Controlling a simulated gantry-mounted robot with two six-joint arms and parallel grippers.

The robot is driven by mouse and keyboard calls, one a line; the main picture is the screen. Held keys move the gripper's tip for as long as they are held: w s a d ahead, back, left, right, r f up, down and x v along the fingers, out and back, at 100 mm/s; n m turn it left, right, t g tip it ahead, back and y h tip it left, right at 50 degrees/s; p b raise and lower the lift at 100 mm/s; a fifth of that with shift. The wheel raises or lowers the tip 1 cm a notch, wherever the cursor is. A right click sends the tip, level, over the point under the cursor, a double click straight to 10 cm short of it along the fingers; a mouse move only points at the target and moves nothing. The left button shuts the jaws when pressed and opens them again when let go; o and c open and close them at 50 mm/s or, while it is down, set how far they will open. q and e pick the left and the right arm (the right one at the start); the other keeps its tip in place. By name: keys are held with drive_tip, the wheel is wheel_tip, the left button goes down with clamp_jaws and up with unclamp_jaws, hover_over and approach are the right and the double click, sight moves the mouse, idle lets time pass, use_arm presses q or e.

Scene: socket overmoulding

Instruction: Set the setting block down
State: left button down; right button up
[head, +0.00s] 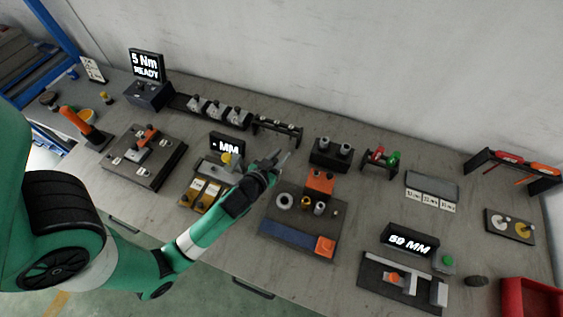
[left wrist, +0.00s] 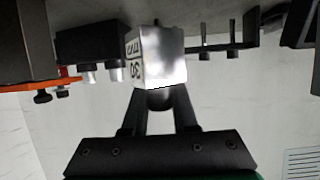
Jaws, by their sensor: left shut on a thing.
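The setting block (left wrist: 165,57) is a pale metal block with dark marking that reads like "30" on one face. In the left wrist view it sits at the tips of my left gripper (left wrist: 160,98), which is shut on it. In the head view my left gripper (head: 277,161) is over the middle of the bench, between the small MM display and the orange-topped fixture. There the block is too small to make out clearly. Whether it touches anything below cannot be told. My right gripper is not in view.
The orange-topped fixture (head: 320,182) stands just right of my gripper, and a black block with two posts (head: 331,154) behind it. A labelled tray (head: 432,186), a 59 MM display (head: 410,241) and a red bin (head: 530,298) lie farther right. Bare bench lies between stations.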

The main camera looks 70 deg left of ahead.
use_arm(q)
drive_tip(key=shift+w+a+f, duration=0.25)
drive_tip(key=shift+a+f, duration=0.2)
drive_tip(key=shift+f, duration=0.15)
drive_tip(key=shift+w+a+f, duration=0.25)
drive_tip(key=shift+a+f, duration=0.15)
drive_tip(key=shift+f, duration=0.2)
wheel_tip(320, 180, down, 4)
drive_tip(key=shift+a+r+b, duration=0.1)
drive_tip(key=shift+r+b, duration=0.15)
drive_tip(key=shift+b, duration=0.85)
drive_tip(key=shift+r, duration=0.1)
drive_tip(key=c, duration=1.2)
unclamp_jaws()
drive_tip(key=shift+f, duration=0.2)
drive_tip(key=o, duration=0.5)
drive_tip(key=shift+r, duration=0.1)
